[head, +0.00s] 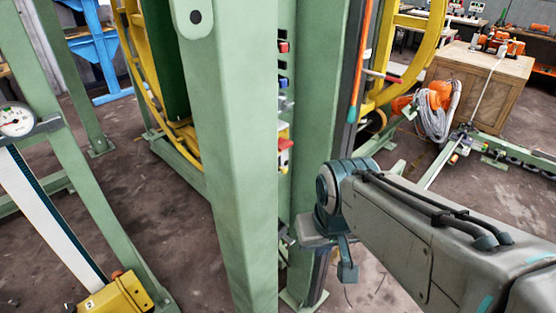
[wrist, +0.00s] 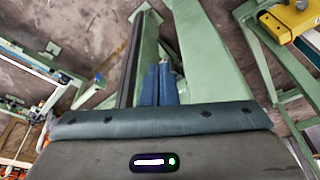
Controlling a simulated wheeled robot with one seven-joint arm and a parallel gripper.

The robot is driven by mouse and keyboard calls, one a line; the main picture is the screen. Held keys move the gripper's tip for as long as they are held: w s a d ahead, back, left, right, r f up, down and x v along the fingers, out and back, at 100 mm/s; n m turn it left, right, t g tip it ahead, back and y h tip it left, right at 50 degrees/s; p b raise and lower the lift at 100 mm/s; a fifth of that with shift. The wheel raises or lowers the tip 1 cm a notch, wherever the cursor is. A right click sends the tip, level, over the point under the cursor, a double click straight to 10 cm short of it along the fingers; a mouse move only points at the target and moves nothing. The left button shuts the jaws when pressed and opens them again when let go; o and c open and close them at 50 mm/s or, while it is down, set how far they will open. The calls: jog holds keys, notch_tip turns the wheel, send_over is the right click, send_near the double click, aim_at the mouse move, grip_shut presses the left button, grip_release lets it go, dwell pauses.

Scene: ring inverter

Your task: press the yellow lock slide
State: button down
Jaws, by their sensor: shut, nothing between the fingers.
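A small yellow part (head: 283,131) sits among red and white parts on the side of the green post, partly hidden by the post edge; I cannot tell for sure whether it is the lock slide. A yellow block (head: 115,296) with a numbered label stands at the lower left. A yellow block also shows at the top right of the wrist view (wrist: 284,20). My gripper shows in the wrist view (wrist: 158,72), its two blue fingers close together, shut and empty, in front of a green post. In the head view my wrist is right of the near post, with the fingertips not clear.
The green post (head: 235,170) stands close in front, left of my arm. A dial gauge (head: 15,120) is on the left frame. Yellow rings, a wooden crate (head: 478,85) and a coiled hose (head: 440,110) are behind. Open floor (head: 175,220) lies between the left frame and the post.

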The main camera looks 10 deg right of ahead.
jog(key=w+a+f+m+g+y+b, duration=0.25)
jog(key=a+f+m+y+b, duration=0.25)
jog(key=a+f+m+y, duration=0.55)
jog(key=w+d+m+t+y+b, duration=0.1)
jog(key=w+d+m+t, duration=0.1)
jog(key=w+m, duration=0.1)
jog(key=w+d+m+t+y, duration=0.1)
jog(key=w+d+m+t, duration=0.1)
jog(key=w+m, duration=0.1)
jog(key=w+d+m+t+y+b, duration=0.1)
jog(key=w+d+m+t, duration=0.1)
jog(key=m, duration=0.3)
jog(key=shift+w+d+r+t+y+b, duration=0.15)
jog(key=shift+w+r+t+y+b, duration=0.15)
jog(key=shift+w+t, duration=0.25)
jog(key=w+d+f+m+t+h+b, duration=0.1)
jog(key=w+d+f+m+t+h, duration=0.1)
jog(key=w+d+m+t+h, duration=0.2)
jog(key=w+d+m+t, duration=0.2)
jog(key=d+m+t, duration=0.2)
jog(key=d+m, duration=0.1)
jog(key=shift+d+f, duration=0.25)
jog(key=shift+d, duration=0.2)
